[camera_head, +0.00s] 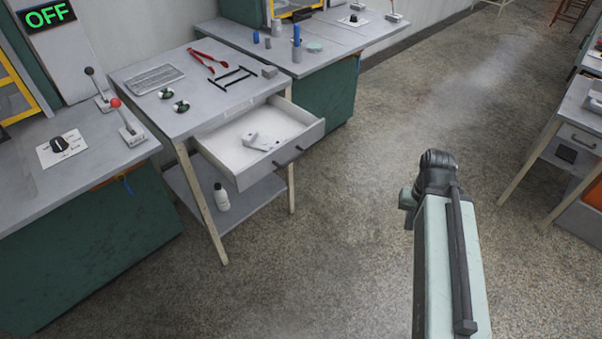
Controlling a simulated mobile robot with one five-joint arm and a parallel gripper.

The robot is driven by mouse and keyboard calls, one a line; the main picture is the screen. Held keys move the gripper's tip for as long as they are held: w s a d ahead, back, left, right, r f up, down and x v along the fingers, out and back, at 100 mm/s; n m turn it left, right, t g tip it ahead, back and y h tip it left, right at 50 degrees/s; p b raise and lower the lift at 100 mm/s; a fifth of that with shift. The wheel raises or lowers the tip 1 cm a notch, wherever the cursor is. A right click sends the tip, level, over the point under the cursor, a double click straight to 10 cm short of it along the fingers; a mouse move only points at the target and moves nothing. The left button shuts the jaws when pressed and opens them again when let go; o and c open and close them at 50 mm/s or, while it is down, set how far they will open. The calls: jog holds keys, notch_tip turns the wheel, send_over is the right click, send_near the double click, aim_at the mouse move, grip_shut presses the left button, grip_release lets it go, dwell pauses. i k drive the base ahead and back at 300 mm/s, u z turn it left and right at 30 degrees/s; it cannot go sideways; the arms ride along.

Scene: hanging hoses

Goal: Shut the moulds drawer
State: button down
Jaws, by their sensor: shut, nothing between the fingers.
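The drawer (231,134) sticks out from the front of the grey-topped table (219,93) at the left. My gripper is not visible.
Red-handled pliers (207,62), a black frame (232,77) and a keyboard-like plate lie on the tabletop. A white bottle (221,197) stands on the lower shelf. Green-sided benches flank the table. Another table (570,135) stands at the right. The floor between is clear.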

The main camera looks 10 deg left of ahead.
aim_at(273, 115)
jog(key=k, duration=1.05)
jog(key=u, duration=1.55)
jog(key=i, duration=1)
jog(key=z, duration=0.05)
